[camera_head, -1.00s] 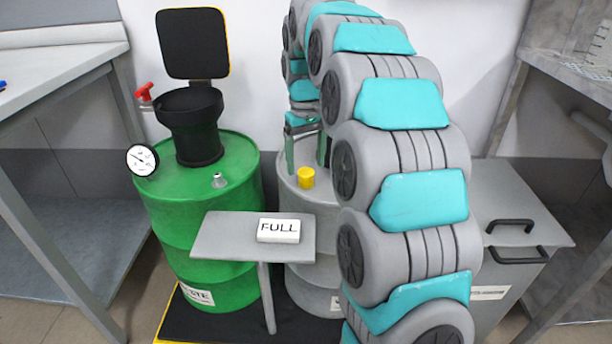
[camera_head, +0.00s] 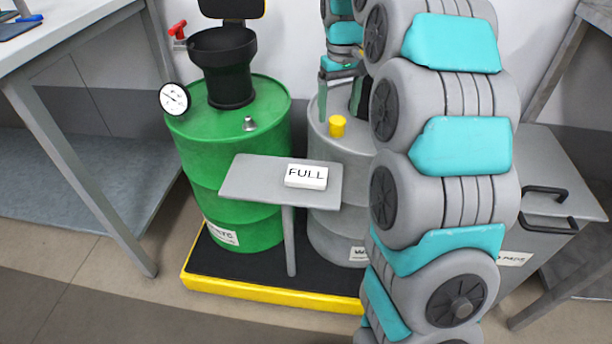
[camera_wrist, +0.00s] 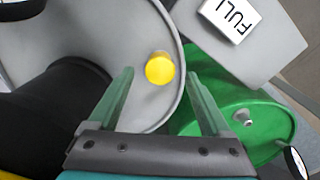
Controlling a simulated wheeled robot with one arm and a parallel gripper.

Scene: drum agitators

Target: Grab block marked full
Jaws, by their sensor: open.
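The white block marked FULL (camera_head: 306,176) lies flat on the grey shelf plate (camera_head: 252,181) in front of the two drums. It shows at the top right of the wrist view (camera_wrist: 231,15), its lettering turned. My gripper (camera_head: 341,112) is above and behind the block, over the top of the grey drum, pointing down. In the wrist view my gripper (camera_wrist: 159,72) has its fingers wide apart with nothing held. The yellow cap (camera_wrist: 160,68) on the grey drum shows between the fingers. The block is apart from the gripper, beyond the right finger in that view.
The green drum (camera_head: 240,190) carries a black funnel, a red valve and a gauge (camera_head: 174,98). The grey drum (camera_head: 335,220) stands beside it on a black, yellow-edged platform (camera_head: 270,291). A bench (camera_head: 75,32) is at left, a grey bin (camera_head: 560,160) at right. Space in front of the plate is clear.

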